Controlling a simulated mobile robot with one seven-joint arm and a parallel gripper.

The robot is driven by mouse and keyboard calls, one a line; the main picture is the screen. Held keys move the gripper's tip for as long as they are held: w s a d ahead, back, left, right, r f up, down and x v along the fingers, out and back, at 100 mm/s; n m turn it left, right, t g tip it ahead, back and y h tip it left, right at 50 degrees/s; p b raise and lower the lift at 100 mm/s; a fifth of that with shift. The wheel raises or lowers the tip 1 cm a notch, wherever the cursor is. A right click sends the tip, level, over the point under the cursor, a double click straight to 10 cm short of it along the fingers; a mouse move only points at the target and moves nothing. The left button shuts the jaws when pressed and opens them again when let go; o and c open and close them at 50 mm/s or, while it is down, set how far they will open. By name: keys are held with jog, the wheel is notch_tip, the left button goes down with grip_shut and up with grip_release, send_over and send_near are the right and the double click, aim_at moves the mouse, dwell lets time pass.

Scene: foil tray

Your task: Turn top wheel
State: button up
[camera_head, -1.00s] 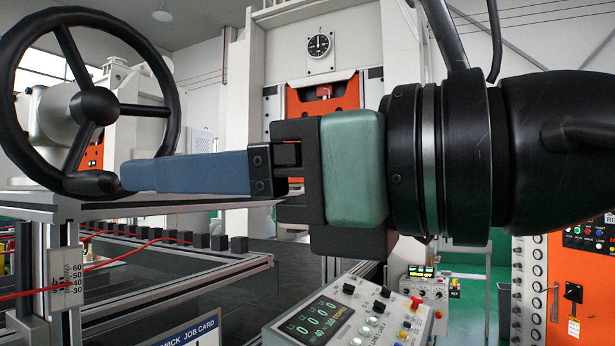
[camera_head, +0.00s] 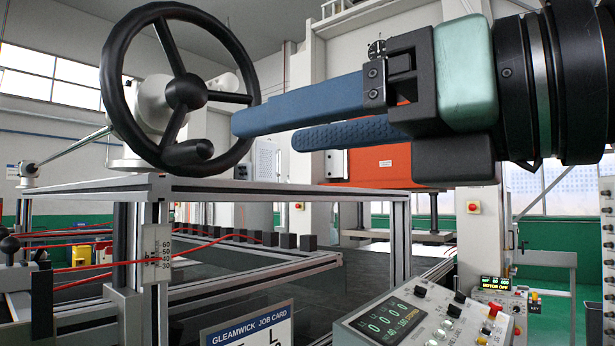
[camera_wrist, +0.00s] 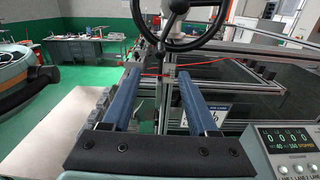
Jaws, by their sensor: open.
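The top wheel is a black three-spoke handwheel (camera_head: 183,91) with a crank knob at its lower rim. It stands on top of an aluminium frame at left in the head view. In the wrist view the wheel (camera_wrist: 178,12) shows at the top, beyond the fingertips and cut by the picture edge. My gripper (camera_head: 262,130) has two blue fingers and points left at the wheel. The near fingertip seems to overlap the right side of the rim in the head view, but I cannot tell that it touches. In the wrist view my gripper (camera_wrist: 158,72) is open with nothing between the fingers.
The aluminium frame (camera_head: 290,188) carries a height scale (camera_head: 158,250). A control panel (camera_head: 410,315) stands at lower right. A job card (camera_head: 245,325) is at the bottom. Red cables (camera_head: 100,264) run along the frame. A work bench (camera_wrist: 88,47) stands behind at left.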

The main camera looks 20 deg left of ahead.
aim_at(207, 145)
jog(key=w+a+p, duration=0.1)
jog(key=a, duration=0.2)
jog(key=w+a+m+p, duration=0.1)
jog(key=a, duration=0.3)
jog(key=w+a+m+p, duration=0.1)
jog(key=a, duration=0.2)
jog(key=shift+w+a+r, duration=0.1)
jog(key=shift+w+a, duration=0.15)
jog(key=shift+a, duration=0.15)
jog(key=shift+p+x, duration=0.35)
jog(key=shift+x, duration=0.5)
grip_shut()
dwell(0.4)
